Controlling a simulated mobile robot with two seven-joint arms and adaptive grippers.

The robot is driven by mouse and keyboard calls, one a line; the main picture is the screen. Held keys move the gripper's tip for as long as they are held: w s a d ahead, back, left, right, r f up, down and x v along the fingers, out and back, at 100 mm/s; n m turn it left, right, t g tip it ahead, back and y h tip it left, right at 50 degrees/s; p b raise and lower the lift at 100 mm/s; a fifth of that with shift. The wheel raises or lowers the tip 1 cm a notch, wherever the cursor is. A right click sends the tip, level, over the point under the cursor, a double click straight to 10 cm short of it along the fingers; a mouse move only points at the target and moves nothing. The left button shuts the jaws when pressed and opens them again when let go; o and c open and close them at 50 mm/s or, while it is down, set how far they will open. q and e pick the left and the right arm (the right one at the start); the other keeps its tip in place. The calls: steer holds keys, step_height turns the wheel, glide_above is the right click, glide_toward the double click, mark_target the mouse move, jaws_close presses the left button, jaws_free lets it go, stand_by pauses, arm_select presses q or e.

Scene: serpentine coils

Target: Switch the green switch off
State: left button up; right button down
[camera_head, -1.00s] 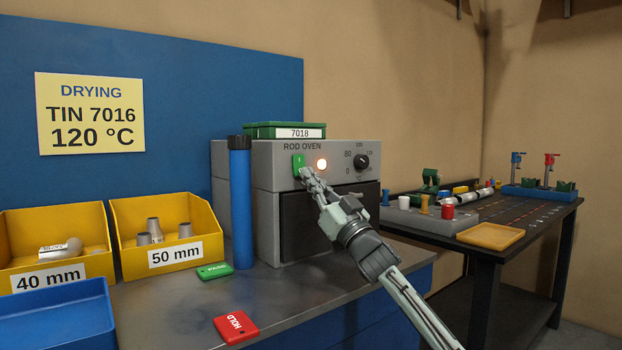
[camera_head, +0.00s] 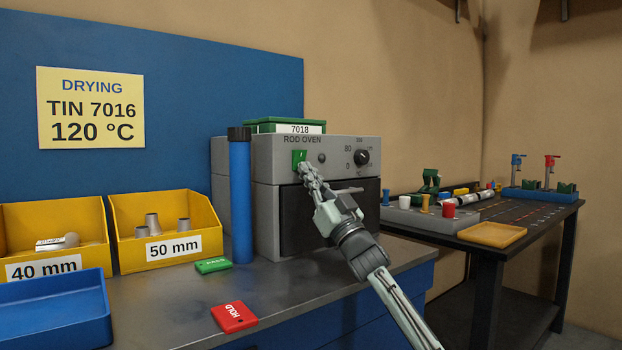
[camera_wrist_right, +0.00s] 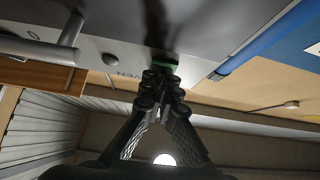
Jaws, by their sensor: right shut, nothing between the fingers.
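The green switch (camera_head: 298,157) is on the front of the grey rod oven (camera_head: 262,160), at the upper left of its panel. The round lamp (camera_head: 321,158) to its right is dark. My right gripper (camera_head: 305,168) is shut and empty, its tips at the lower edge of the switch; I cannot tell whether they touch it. In the right wrist view the closed fingers (camera_wrist_right: 162,80) point at the green switch (camera_wrist_right: 165,58), which they partly cover. My left gripper is not in view.
A dial (camera_head: 362,157) is on the panel to the right. A blue tube (camera_head: 240,205) stands left of the oven. A green tag (camera_head: 213,265) and a red HOLD tag (camera_head: 234,317) lie on the bench (camera_head: 170,310). Yellow bins (camera_head: 128,245) stand at the left.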

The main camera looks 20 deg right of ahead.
steer(key=s+d+f, duration=0.1)
steer(key=s+d, duration=0.1)
steer(key=s, duration=0.5)
steer(key=s+d+f, duration=0.2)
steer(key=s+d, duration=0.1)
steer(key=s, duration=0.5)
steer(key=shift+d, duration=0.2)
steer(key=shift+f, duration=0.1)
